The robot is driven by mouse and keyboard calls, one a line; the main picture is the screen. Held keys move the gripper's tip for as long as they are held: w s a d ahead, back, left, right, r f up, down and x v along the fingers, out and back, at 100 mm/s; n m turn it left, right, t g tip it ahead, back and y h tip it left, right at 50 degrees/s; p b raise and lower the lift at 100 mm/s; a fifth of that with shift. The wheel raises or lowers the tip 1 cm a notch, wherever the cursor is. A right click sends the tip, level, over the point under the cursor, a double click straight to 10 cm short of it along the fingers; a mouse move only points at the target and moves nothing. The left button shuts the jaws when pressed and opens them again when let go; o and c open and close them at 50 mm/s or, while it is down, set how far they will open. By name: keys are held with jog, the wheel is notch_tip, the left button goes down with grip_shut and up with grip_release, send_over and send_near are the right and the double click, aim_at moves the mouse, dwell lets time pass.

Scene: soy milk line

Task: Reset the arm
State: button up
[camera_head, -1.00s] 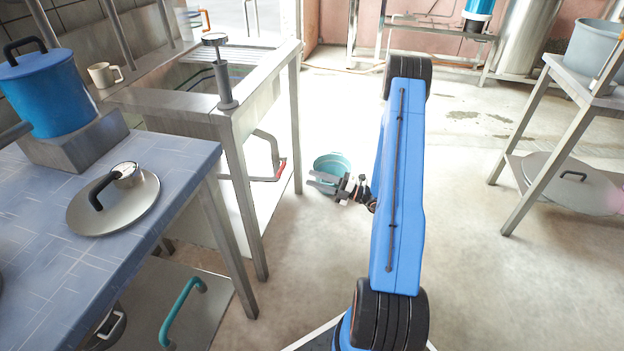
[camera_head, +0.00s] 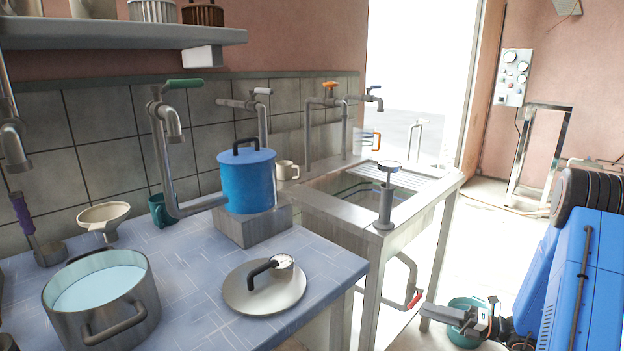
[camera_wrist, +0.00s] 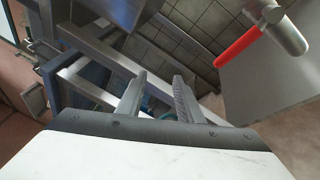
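My gripper (camera_head: 436,314) is low at the right of the head view, near the right front leg of the sink. My blue arm fills the right edge of that view. In the wrist view my two gripper fingers (camera_wrist: 158,92) stand apart with nothing held between them. A teal bowl (camera_head: 463,338) shows low behind the gripper in the head view, partly hidden by it. I cannot tell whether they touch. The red-handled valve (camera_wrist: 240,45) is to the right of my fingers in the wrist view, apart from them.
The metal sink (camera_head: 340,205) stands beside the blue-tiled table (camera_head: 205,265). The table bears a blue pot (camera_head: 247,185), a lid (camera_head: 262,292) and an open pot of pale liquid (camera_head: 140,310). Bright floor (camera_head: 490,230) lies open beyond the sink.

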jog(key=s+a+r+n+g+h, duration=0.45)
jog(key=s+a+r+n, duration=0.2)
jog(key=s+n, duration=0.25)
jog(key=s+a+r+n+g+h, duration=0.3)
jog(key=s+a+r+n+g, duration=0.3)
jog(key=s+n, duration=0.25)
jog(key=s+d+r+n+t+h, duration=0.2)
jog(key=s+r+n+t+h, duration=0.2)
jog(key=s+n, duration=0.3)
jog(key=s+d+r+n+t+h, duration=0.2)
jog(key=s+r+n+t+h, duration=0.2)
jog(key=s+n, duration=0.3)
jog(key=r+n+h, duration=0.1)
jog(key=n, duration=0.3)
jog(key=shift+s+d, duration=0.25)
jog(key=shift+d, duration=0.05)
